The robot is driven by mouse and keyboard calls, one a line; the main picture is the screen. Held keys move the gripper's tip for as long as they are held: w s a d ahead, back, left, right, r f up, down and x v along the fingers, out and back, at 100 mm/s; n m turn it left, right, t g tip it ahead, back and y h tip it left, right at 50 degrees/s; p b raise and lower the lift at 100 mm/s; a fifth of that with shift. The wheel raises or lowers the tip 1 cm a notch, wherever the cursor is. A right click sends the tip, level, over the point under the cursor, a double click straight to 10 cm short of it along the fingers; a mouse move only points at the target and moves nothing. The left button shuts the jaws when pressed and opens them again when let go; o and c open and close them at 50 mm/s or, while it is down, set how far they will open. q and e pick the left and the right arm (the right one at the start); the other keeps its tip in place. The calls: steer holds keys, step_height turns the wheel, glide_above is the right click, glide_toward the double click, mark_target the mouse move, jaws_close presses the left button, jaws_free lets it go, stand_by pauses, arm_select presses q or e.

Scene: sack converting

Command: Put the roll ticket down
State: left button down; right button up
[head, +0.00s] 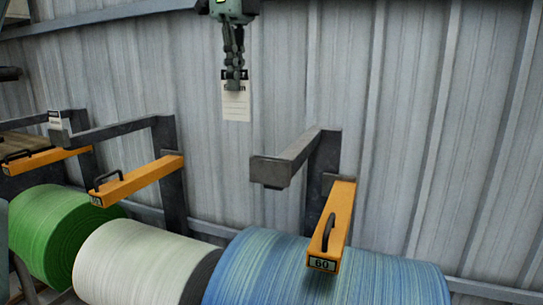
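The roll ticket (236,106) is a small white card with a dark top strip and faint ruled lines. It hangs upright below my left gripper (234,78), which comes down from the top of the head view. The fingers are closed together over the card's upper part and cover some of its printing. The gripper and the ticket are in front of the grey corrugated wall, above the rolls and apart from the brackets. My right gripper is not in view.
Green (62,232), white (140,262) and blue (325,272) rolls lie along the bottom. Dark steel brackets (300,155) and orange handled bars, one marked 60 (338,222), stick out above them. Another white card (56,120) is at a left bracket.

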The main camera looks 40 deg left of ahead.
arm_select(q)
steer(key=d+f, duration=0.3)
steer(key=s+d+f+b, duration=0.1)
steer(key=d+f, duration=0.2)
steer(key=s+d+f, duration=0.1)
steer(key=d+f, duration=0.2)
steer(key=shift+d, duration=0.25)
steer(key=shift+f, duration=0.4)
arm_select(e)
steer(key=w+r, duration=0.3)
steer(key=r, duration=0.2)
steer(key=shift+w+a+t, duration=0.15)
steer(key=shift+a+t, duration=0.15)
arm_select(q)
steer(key=shift+f+b, duration=0.1)
steer(key=shift+b, duration=0.25)
steer(key=c, duration=1.7)
jaws_free()
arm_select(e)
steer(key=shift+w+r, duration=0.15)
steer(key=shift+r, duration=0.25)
